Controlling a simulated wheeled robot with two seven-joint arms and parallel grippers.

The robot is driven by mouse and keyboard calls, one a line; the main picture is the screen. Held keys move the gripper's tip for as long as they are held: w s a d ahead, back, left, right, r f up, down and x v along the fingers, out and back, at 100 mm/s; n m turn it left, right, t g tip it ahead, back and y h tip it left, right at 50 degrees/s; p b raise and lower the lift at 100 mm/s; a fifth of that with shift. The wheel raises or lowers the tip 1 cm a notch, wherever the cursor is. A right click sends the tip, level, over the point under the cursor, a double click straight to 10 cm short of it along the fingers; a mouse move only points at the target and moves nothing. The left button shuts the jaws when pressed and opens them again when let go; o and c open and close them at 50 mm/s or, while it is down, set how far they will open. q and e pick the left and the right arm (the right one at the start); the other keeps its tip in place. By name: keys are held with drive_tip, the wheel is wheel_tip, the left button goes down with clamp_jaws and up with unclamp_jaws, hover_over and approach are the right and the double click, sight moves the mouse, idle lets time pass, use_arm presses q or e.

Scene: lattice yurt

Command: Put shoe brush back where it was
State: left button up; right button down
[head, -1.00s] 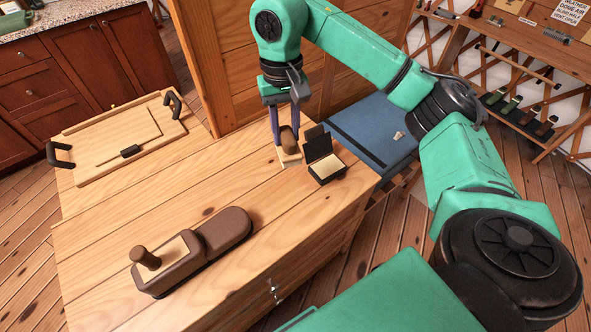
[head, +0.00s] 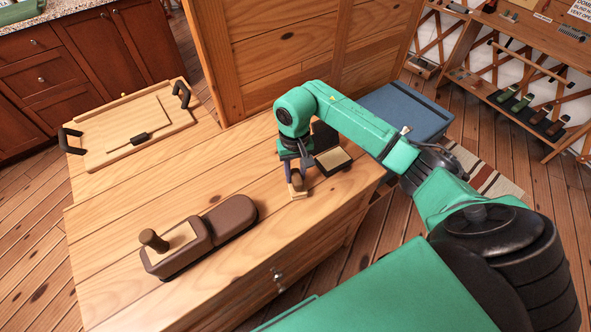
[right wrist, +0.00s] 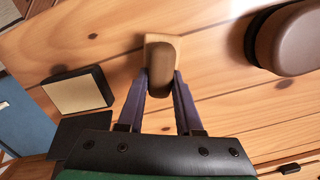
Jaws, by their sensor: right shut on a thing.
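My right gripper (head: 297,184) is shut on what looks like the shoe brush, a rounded brown piece over a pale block. In the right wrist view, the brush (right wrist: 161,64) sits between the two fingertips, its pale end showing beyond the brown part. In the head view, the gripper points down at the wooden table top (head: 120,270), left of a small open black box. I cannot tell whether the brush touches the wood. My left gripper is not in view.
The open black box (head: 326,170) with a cream pad is close beside the gripper. A brown knobbed stand (head: 185,262) lies front left. A wooden tray (head: 87,165) with black handles is at the back left. Bare wood lies between. A wooden partition (head: 300,50) rises behind.

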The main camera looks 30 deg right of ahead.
sight(295, 170)
drive_tip(key=shift+w+f+b, duration=0.1)
drive_tip(key=shift+f+b, duration=0.15)
drive_tip(key=shift+b, duration=0.05)
drive_tip(key=c, duration=0.6)
unclamp_jaws()
drive_tip(key=shift+r, duration=0.15)
drive_tip(key=shift+r, duration=0.2)
drive_tip(key=r+b, duration=0.1)
drive_tip(key=r, duration=0.3)
drive_tip(key=r+b, duration=0.1)
drive_tip(key=r, duration=0.2)
drive_tip(key=shift+w+d+b, duration=0.1)
drive_tip(key=shift+w+b, duration=0.15)
drive_tip(key=shift+b, duration=0.05)
wheel_tip(295, 170, up, 5)
drive_tip(key=shift+f, duration=0.1)
